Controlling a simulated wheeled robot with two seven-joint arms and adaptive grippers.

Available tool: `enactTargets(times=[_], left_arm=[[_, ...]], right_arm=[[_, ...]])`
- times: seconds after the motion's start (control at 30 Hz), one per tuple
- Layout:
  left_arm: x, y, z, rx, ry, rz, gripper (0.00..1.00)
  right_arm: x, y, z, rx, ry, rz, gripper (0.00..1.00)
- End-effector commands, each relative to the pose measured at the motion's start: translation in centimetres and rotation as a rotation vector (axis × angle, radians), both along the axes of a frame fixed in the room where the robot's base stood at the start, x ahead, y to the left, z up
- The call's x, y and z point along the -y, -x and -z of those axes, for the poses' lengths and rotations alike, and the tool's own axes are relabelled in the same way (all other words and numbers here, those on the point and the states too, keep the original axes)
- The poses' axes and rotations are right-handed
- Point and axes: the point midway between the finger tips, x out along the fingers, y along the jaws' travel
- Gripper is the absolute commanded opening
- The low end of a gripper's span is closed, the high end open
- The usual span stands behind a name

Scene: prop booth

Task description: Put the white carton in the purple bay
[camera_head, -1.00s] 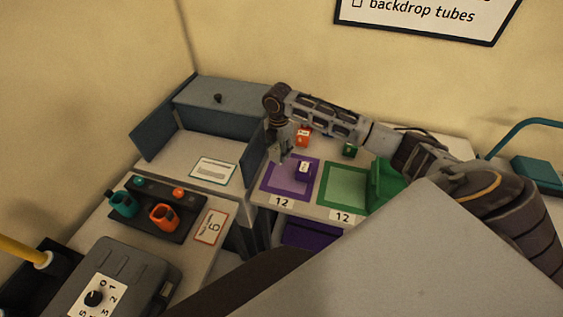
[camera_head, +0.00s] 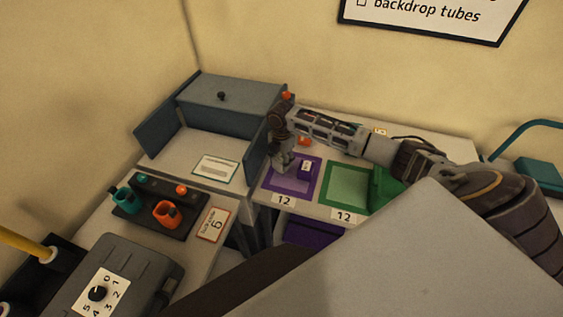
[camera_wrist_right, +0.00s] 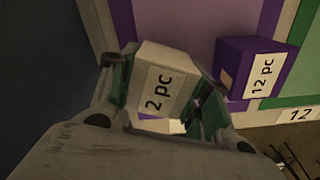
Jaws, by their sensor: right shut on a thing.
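The white carton (camera_wrist_right: 172,62), labelled "2 pc", is between the fingers of my right gripper (camera_wrist_right: 165,98) in the right wrist view. The gripper is shut on it. In the head view my right gripper (camera_head: 284,162) hangs over the left part of the purple bay (camera_head: 289,191); I cannot make out the carton clearly there. The purple border of the bay (camera_wrist_right: 150,18) also shows behind the carton. I cannot tell whether the carton touches the surface. My left gripper is not in view.
A purple box (camera_head: 306,169) stands in the purple bay, close to the right of my gripper; it also shows in the wrist view (camera_wrist_right: 245,68). The green bay (camera_head: 347,184) lies to the right. A grey-blue cabinet (camera_head: 228,95) stands to the left.

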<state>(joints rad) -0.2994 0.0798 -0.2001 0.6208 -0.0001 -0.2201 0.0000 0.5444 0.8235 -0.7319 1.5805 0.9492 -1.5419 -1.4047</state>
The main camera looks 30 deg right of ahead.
Motion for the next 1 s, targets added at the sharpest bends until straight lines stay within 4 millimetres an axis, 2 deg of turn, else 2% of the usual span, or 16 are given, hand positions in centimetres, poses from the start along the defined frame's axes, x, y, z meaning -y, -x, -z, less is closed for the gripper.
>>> enactTargets(times=[0.13, 0.57, 0.6, 0.73, 0.77, 1.0], left_arm=[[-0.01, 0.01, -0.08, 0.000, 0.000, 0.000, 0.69], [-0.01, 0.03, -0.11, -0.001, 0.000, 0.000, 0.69], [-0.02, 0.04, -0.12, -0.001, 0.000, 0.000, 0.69], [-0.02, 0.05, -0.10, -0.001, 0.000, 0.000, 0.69], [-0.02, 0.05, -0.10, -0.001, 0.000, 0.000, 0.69], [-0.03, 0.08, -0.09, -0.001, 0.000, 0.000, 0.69]], right_arm=[[0.02, -0.01, 0.98, 0.001, 0.001, 0.000, 0.22], [0.02, 0.02, 1.31, 0.000, 0.001, -0.001, 0.22], [0.01, 0.03, 1.37, 0.000, 0.001, -0.001, 0.49], [0.02, 0.02, 1.36, 0.000, 0.001, -0.001, 0.66], [0.02, 0.02, 1.35, 0.000, 0.001, -0.001, 0.69], [0.02, 0.02, 1.34, 0.000, 0.001, -0.001, 0.69]])
